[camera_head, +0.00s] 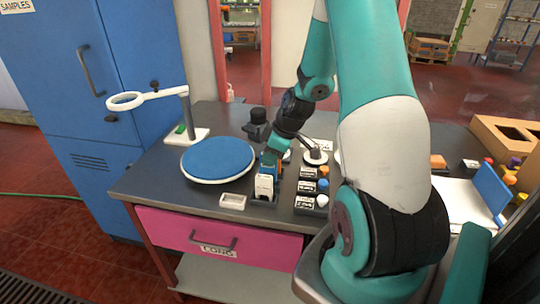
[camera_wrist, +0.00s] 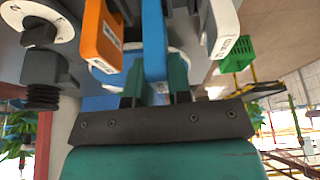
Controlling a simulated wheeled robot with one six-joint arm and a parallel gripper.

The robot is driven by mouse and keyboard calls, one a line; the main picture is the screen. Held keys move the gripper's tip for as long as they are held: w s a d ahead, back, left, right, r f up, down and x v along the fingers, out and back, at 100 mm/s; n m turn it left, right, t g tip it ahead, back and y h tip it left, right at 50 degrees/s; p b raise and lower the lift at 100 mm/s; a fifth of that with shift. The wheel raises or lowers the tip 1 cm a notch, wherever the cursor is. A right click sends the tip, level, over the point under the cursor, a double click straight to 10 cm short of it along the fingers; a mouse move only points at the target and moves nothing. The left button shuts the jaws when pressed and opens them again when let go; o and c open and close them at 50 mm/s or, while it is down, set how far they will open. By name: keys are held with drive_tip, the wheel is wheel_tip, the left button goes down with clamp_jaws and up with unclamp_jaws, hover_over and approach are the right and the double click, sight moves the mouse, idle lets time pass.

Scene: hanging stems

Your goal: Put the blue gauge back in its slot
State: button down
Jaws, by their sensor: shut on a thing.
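The blue gauge (camera_wrist: 154,42) is a flat blue bar between the two green fingers of my gripper (camera_wrist: 155,88) in the wrist view. My gripper is shut on it. In the head view my gripper (camera_head: 270,160) is low over a dark rack (camera_head: 263,202) near the table's front edge, and hides most of the blue gauge. A white gauge (camera_head: 264,187) stands upright at the front of the rack. An orange gauge (camera_wrist: 103,35) is on one side of the blue one in the wrist view, and the white gauge (camera_wrist: 220,28) on the other. I cannot tell how deep the blue gauge sits.
A round blue pad (camera_head: 218,158) and a magnifier stand (camera_head: 187,110) are to the left. A small pale tray (camera_head: 232,201) lies left of the rack. Several labelled blocks with coloured knobs (camera_head: 308,187) stand close on its right.

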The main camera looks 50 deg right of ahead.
sight(266, 171)
drive_tip(key=shift+f, duration=0.25)
drive_tip(key=shift+f+b, duration=1.25)
drive_tip(key=shift+f, duration=0.05)
drive_tip(key=c, duration=1)
unclamp_jaws()
drive_tip(key=shift+r, duration=0.1)
drive_tip(key=shift+o, duration=0.2)
drive_tip(key=v, duration=1.7)
drive_tip(key=shift+r+b, duration=0.2)
drive_tip(key=shift+b, duration=0.25)
drive_tip(key=shift+d, duration=0.1)
